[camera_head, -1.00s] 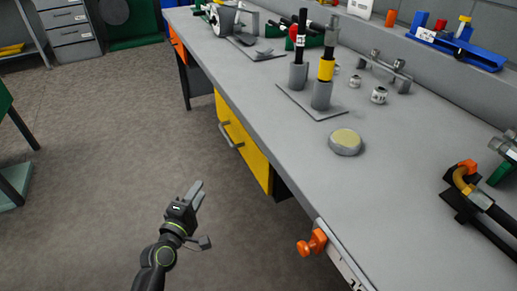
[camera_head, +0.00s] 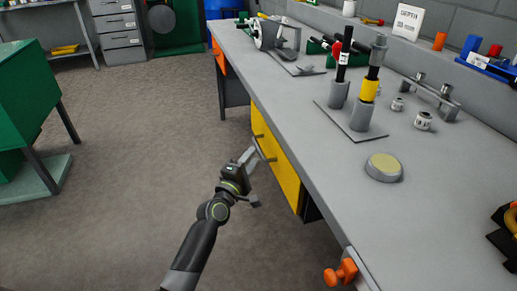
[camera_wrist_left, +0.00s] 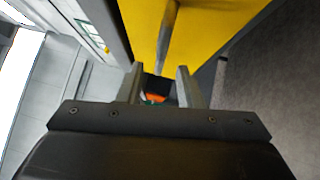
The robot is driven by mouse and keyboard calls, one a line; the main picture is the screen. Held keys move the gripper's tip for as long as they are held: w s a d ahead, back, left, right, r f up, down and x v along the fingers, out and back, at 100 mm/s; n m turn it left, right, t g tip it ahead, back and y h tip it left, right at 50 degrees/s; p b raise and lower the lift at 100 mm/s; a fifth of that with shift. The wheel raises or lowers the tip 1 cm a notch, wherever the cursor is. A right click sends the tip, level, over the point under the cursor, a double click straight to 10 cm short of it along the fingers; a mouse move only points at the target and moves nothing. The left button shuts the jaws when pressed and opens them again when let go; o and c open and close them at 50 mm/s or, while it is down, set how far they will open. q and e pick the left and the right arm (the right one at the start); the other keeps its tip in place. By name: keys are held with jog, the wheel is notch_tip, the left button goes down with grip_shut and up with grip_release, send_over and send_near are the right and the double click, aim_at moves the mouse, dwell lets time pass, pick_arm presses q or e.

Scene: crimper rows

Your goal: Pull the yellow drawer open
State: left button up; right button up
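The yellow drawer (camera_head: 283,176) is in the side of the grey workbench, under its top, in the middle of the head view. Its grey bar handle (camera_head: 265,150) is partly hidden by my left gripper (camera_head: 248,157), which is at the handle. In the left wrist view the drawer front (camera_wrist_left: 205,25) fills the top, and the handle bar (camera_wrist_left: 168,35) runs down toward the gap between the fingers. My left gripper (camera_wrist_left: 160,72) is open there, with a finger on each side of the bar's lower end. I cannot tell whether they touch it. My right gripper is not in view.
The workbench top (camera_head: 300,110) carries holders with upright tools and a round yellow-topped disc (camera_head: 384,167). An orange knob (camera_head: 341,272) sticks out from the bench's near edge. The floor (camera_head: 150,150) left of the drawer is clear. A green cabinet (camera_head: 30,95) stands at the left.

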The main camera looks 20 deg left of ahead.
aim_at(258, 147)
pick_arm(q)
jog(key=shift+x, duration=2.55)
jog(key=shift+f, duration=0.1)
jog(key=shift+c, duration=0.3)
grip_shut()
